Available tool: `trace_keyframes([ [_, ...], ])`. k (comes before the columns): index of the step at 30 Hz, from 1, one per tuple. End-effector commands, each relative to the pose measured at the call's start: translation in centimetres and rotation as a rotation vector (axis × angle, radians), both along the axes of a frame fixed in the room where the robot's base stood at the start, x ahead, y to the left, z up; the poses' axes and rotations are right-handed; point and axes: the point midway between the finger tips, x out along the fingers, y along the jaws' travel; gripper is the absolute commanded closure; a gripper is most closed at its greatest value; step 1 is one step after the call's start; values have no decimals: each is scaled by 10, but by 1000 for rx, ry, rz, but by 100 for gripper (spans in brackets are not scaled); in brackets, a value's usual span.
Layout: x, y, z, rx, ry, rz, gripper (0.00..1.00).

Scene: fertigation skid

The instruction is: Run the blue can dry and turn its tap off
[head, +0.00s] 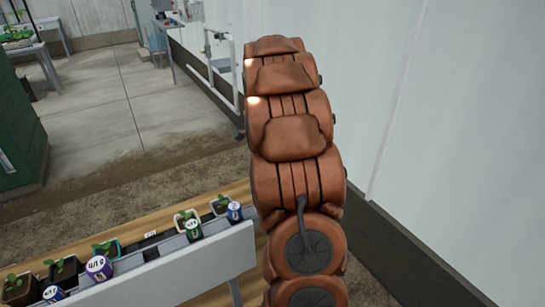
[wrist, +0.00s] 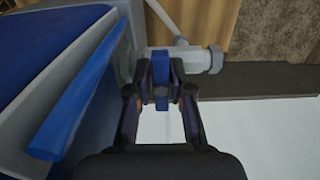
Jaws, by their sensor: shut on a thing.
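In the wrist view, the blue tap handle (wrist: 161,72) sits on a pale grey tap body (wrist: 196,62) and is upright in the picture. My gripper (wrist: 160,92) is shut on this handle, one dark finger on each side. The large blue body (wrist: 50,45) with grey edges, which looks like the blue can, fills the left of the view, with a blue bar (wrist: 75,120) along it. A thin pale streak shows between the fingers below the handle; I cannot tell whether it is liquid. In the head view, my arm hides the gripper and tap.
In the head view, a grey trough (head: 195,262) carries small labelled pots or cans, including a blue one (head: 235,212) and a purple one (head: 98,267). Seedling pots (head: 108,249) stand behind them. A wall (head: 450,130) is close on the right. A green cabinet (head: 20,120) stands left.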

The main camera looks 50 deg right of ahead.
Motion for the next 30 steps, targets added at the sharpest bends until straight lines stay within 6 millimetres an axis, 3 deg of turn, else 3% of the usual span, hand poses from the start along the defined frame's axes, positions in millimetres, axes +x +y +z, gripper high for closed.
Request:
trace_keyframes([
  [1,-1,2,-6,9,8,0,100],
  [2,-1,2,-6,9,8,0,79],
  [9,-1,2,-7,10,8,0,54],
  [28,0,0,-6,5,5,0,54],
  [30,0,0,-6,4,4,0,61],
])
